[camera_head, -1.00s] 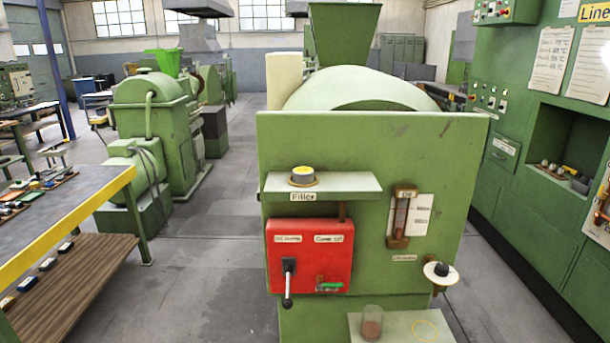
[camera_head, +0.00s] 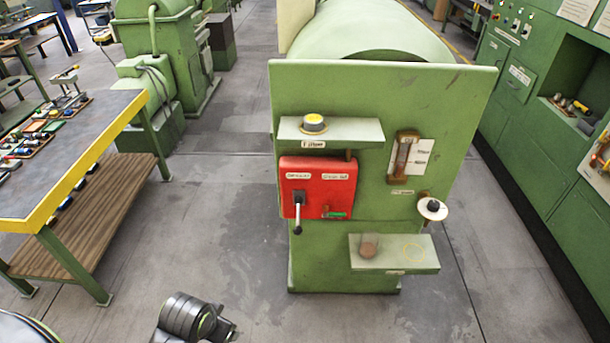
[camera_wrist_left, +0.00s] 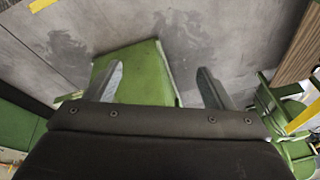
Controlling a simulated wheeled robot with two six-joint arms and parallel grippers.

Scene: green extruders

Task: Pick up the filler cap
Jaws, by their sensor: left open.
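The cap is not recognisable in that view. In the head view a dark grey part of my arm (camera_head: 190,318) shows at the bottom, well below and left of the cap. My right gripper is not in view.
Below the shelf is a red panel (camera_head: 318,186) with a black-knobbed lever (camera_head: 298,211). A black knob on a white disc (camera_head: 433,207) juts out at right. A workbench (camera_head: 80,140) stands left; the floor between is clear.

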